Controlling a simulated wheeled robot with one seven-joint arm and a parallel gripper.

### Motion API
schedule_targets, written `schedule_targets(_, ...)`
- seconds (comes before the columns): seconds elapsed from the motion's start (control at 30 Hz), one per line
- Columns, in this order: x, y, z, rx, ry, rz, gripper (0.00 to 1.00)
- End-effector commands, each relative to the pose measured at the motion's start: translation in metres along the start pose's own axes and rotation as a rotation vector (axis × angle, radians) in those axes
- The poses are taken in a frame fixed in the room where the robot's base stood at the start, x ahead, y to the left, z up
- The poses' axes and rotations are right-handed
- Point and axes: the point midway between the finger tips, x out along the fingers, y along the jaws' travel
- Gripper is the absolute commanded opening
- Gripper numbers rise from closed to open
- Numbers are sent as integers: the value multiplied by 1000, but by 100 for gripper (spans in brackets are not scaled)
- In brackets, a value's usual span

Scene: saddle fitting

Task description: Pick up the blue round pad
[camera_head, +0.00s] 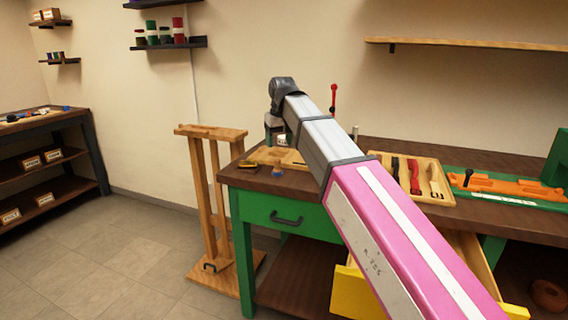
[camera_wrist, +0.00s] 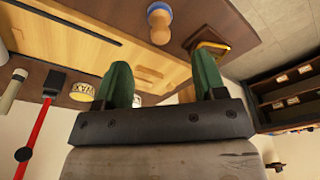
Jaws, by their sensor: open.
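The blue round pad (camera_head: 278,173) sits near the front left edge of the green bench's top. In the wrist view a blue round end (camera_wrist: 159,7) with a wooden knob-like body (camera_wrist: 160,30) shows at the top, and it appears to be this pad. My gripper (camera_wrist: 162,72) has two green fingers spread apart with nothing held between them. The pad is beyond the fingertips, apart from them.
A yellow-and-dark item (camera_wrist: 207,47) lies beside the pad. A red-handled tool (camera_wrist: 38,130) stands at left. A wooden stand (camera_head: 212,200) is left of the bench (camera_head: 235,178). A strap tray (camera_head: 430,160) lies right.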

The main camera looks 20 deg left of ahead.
Motion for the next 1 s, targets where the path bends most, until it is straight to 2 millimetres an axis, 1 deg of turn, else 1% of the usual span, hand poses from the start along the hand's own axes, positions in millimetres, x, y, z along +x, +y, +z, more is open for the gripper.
schedule_targets(0.17, 6, 0, 0, 0, -1, 0, 64)
schedule_targets(0.27, 16, 0, 1, 0, -2, 0, 64)
schedule_targets(0.5, 49, 0, 0, 0, -2, 0, 64)
schedule_targets(0.77, 63, -1, -1, 0, -1, 0, 64)
schedule_targets(1.0, 94, -4, -4, 0, -2, 0, 64)
